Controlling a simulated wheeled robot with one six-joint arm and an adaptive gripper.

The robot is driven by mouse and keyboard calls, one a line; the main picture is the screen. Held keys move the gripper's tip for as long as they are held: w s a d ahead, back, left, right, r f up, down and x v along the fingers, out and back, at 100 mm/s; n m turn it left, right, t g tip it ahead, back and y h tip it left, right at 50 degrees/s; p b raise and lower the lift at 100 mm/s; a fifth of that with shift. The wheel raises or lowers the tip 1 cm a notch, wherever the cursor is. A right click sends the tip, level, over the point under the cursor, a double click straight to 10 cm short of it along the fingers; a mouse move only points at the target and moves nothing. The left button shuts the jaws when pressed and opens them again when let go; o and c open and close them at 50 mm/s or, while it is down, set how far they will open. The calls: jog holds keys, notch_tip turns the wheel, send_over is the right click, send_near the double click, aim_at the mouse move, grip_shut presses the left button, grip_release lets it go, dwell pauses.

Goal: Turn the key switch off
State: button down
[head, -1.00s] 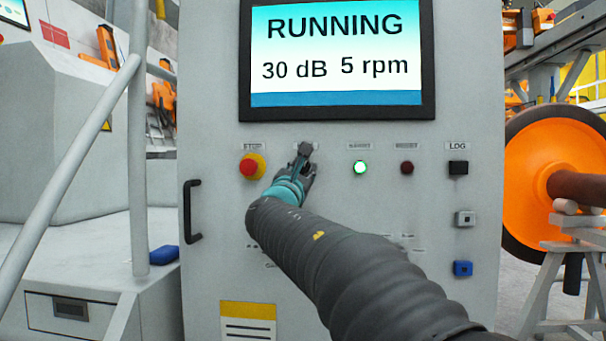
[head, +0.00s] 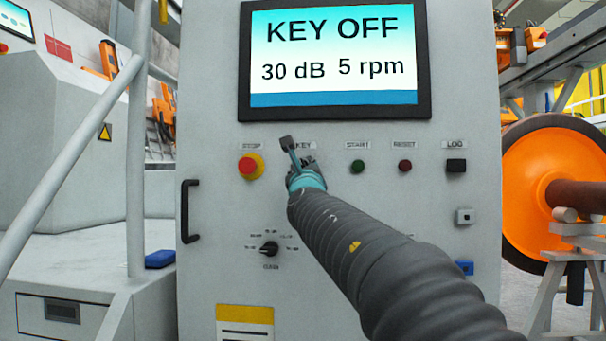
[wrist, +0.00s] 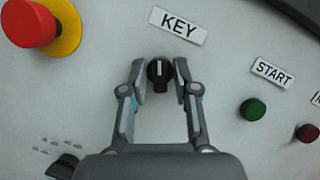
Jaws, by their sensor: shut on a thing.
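The key switch (wrist: 159,84) is a small black knob with a white mark, under the KEY label (wrist: 178,25) on the grey cabinet. In the wrist view its white mark stands about upright in the picture. My gripper (wrist: 160,74) has one finger on each side of the knob and is shut on it. In the head view my gripper (head: 301,165) covers the key switch. The screen (head: 333,52) reads KEY OFF, 30 dB, 5 rpm.
The red stop button (head: 248,166) is left of the key switch. The green start button (head: 357,167) is unlit, with the reset button (head: 405,166) to its right. A selector knob (head: 269,248) is below. A cabinet handle (head: 189,211) sticks out at the left.

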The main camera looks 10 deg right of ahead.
jog(key=shift+n+y, duration=0.4)
jog(key=shift+n, duration=0.5)
jog(key=c, duration=1.2)
grip_release()
jog(key=shift+o, duration=0.2)
jog(key=v, duration=1.2)
